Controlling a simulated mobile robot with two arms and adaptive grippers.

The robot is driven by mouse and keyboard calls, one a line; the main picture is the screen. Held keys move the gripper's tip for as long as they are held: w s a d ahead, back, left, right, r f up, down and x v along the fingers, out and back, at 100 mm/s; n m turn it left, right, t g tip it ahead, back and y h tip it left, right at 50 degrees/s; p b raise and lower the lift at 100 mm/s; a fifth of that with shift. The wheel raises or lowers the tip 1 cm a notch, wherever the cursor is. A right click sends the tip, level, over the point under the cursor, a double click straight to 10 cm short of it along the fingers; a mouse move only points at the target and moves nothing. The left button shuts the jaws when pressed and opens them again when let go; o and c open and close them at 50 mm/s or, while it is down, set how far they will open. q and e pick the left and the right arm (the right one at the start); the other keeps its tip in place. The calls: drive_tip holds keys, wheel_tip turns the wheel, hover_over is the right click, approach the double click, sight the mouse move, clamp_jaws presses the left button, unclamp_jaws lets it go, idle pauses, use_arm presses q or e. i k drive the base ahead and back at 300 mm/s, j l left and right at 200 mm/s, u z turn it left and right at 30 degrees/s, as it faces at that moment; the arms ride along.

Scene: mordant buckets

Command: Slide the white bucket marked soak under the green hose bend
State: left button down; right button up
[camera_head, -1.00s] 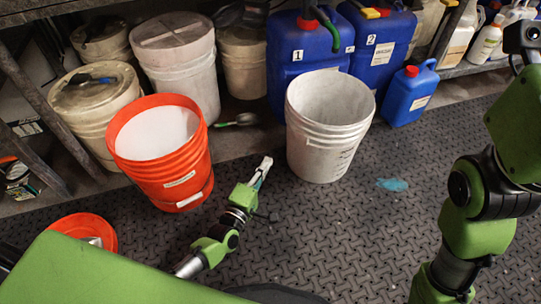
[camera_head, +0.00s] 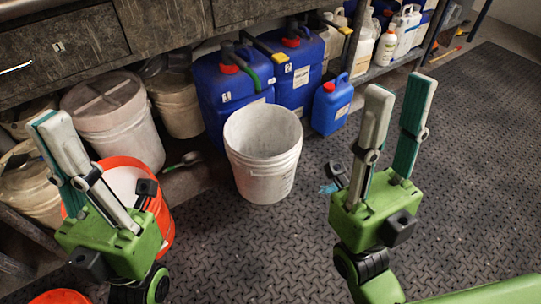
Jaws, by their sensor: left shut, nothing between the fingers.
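The white bucket (camera_head: 262,165) stands upright and empty-looking on the dark floor mat, just in front of the blue canister marked 1 (camera_head: 215,93). No soak mark is readable on it. The green hose bend (camera_head: 248,66) comes from the top of that canister and curves down its front, above and behind the bucket's far rim. My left gripper (camera_head: 46,122) is shut and empty, raised at the left, fingers pointing up, in front of the orange bucket. My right gripper (camera_head: 398,95) is open and empty, raised to the right of the white bucket. Neither gripper touches the bucket.
An orange bucket (camera_head: 168,232) with white contents stands left of the white bucket, partly behind my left gripper. A second blue canister (camera_head: 294,97) and a small blue jug (camera_head: 331,108) stand at the back.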

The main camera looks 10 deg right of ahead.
sight(263, 143)
drive_tip(key=i+l+u, duration=0.1)
drive_tip(key=l+u, duration=0.3)
drive_tip(key=l, duration=0.15)
drive_tip(key=l+u, duration=0.4)
drive_tip(key=l, duration=0.15)
drive_tip(key=i+l, duration=0.1)
drive_tip(key=l, duration=0.4)
drive_tip(key=i+l+u, duration=0.1)
drive_tip(key=l, duration=0.4)
drive_tip(key=i+l, duration=0.1)
drive_tip(key=l, duration=0.9)
drive_tip(key=i, duration=0.15)
drive_tip(key=u, duration=0.05)
